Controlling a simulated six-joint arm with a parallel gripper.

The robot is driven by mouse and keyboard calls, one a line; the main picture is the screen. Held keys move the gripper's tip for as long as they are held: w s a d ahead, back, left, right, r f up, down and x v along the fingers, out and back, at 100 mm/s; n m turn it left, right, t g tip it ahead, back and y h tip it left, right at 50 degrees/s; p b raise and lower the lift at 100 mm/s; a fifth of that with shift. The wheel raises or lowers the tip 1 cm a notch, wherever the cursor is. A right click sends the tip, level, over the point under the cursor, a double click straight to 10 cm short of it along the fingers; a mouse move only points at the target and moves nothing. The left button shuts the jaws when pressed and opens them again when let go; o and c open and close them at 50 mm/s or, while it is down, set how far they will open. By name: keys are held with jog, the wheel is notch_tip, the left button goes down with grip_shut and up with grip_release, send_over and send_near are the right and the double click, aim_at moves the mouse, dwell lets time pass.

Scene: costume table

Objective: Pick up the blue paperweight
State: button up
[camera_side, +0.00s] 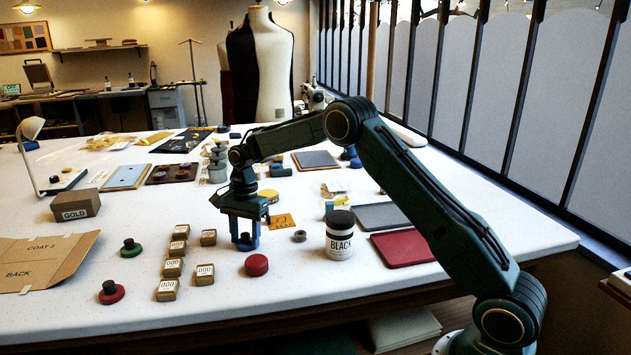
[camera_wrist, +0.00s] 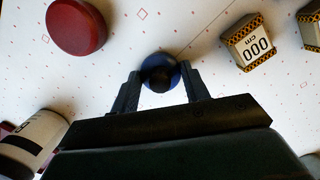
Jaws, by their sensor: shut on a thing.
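The blue paperweight (camera_side: 244,242) is a round blue base with a dark knob on top. It stands on the white table between the fingers of my gripper (camera_side: 244,228), which points straight down. In the wrist view the paperweight (camera_wrist: 160,70) lies between the two fingertips of my gripper (camera_wrist: 162,84). The fingers are shut on it, one on each side. In the side view the fingers partly hide it, and I cannot tell whether its base touches the table.
A red round block (camera_side: 257,265) is in front of my gripper. Several small tan "000" boxes (camera_side: 205,274) stand to the left. Green (camera_side: 131,248) and red (camera_side: 111,293) knobbed weights sit farther left.

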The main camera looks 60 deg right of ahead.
aim_at(245, 234)
jog(key=shift+r, duration=0.1)
jog(key=shift+r, duration=4.9)
